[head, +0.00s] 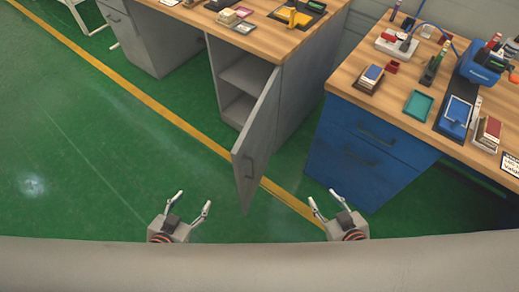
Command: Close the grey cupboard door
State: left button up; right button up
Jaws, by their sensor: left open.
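The grey cupboard door (257,136) stands wide open in the head view, swung out from the grey cupboard (297,92) toward me. Its handle (247,166) is on the near part of the door. Behind it the cupboard's inner shelf (246,76) is visible, partly hidden by the door. My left gripper (194,200) is open and empty, to the left of the door's near edge and apart from it. My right gripper (323,202) has its fingers spread and is empty, to the right of the door and below the blue cabinet, touching neither.
A blue drawer cabinet (359,150) under a wooden worktop (395,92) stands close on the right. A wooden desktop (270,42) with small items tops the grey cupboard. Green floor (90,150) with a yellow line (150,103) is clear on the left.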

aim_at(251, 154)
jog(key=i+l+u, duration=0.25)
jog(key=l, duration=0.2)
jog(key=k+l+u, duration=0.15)
jog(key=k+l, duration=0.2)
jog(key=l, duration=0.25)
jog(key=k+l+u, duration=0.2)
jog(key=k+l, duration=0.2)
jog(key=l, duration=0.1)
